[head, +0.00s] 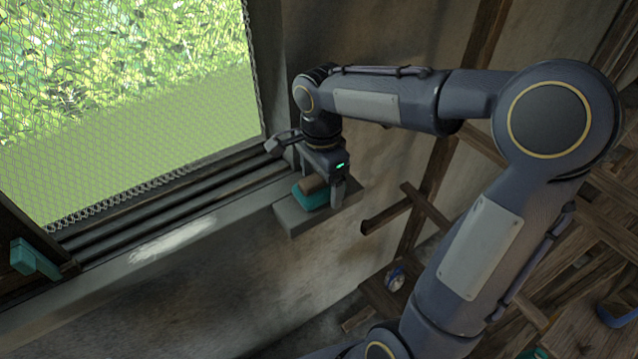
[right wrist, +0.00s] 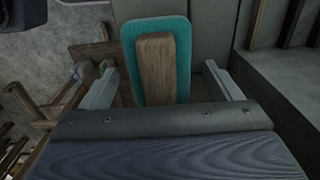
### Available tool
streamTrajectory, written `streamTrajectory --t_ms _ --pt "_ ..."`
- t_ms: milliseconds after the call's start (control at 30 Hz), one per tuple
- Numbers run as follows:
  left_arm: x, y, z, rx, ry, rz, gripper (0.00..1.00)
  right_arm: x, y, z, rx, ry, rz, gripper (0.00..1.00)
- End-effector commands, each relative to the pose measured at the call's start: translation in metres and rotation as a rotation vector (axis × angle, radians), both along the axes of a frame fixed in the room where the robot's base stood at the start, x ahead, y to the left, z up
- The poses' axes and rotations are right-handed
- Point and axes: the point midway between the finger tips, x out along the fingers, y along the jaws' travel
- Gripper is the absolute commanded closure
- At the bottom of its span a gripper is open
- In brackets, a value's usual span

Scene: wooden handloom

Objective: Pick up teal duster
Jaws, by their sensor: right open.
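The teal duster (head: 309,197) has a teal pad and a brown wooden block handle on top. It lies on a small grey ledge (head: 294,222) below the window. In the right wrist view the duster (right wrist: 183,62) stands out between the two fingers, its wooden handle toward the camera. My right gripper (right wrist: 170,88) is open, with one finger on each side of the duster and a gap visible on both sides. In the head view the right gripper (head: 325,190) is right over the duster and partly hides it. My left gripper is not in view.
A mesh-covered window (head: 120,90) with a dark sill is at the left. A teal block (head: 35,260) is at the far left edge. Wooden beams (head: 420,205) stand right of the ledge. A small round blue-and-white item (head: 396,279) rests on wood lower down.

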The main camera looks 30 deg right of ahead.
Motion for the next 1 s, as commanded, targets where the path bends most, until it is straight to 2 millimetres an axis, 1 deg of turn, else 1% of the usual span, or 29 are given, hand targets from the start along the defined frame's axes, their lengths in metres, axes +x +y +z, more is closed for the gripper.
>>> streamTrajectory --t_ms 100,267,633,867,1000 --pt "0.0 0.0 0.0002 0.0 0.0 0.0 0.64 -0.0001 0.0 -0.0048 0.001 0.0 0.0 0.15" --pt "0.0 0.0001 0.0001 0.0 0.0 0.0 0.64 0.0 0.0 -0.0045 0.0 -0.001 0.0 0.15" --pt "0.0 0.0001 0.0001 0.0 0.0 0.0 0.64 0.0 0.0 -0.0041 0.0 -0.001 0.0 0.64" --pt "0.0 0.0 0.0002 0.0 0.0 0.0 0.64 0.0001 0.0 -0.0036 0.0 -0.002 0.0 0.64" --pt "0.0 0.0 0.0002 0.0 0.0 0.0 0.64 0.0006 0.0 0.0018 0.0 -0.003 0.0 0.64"
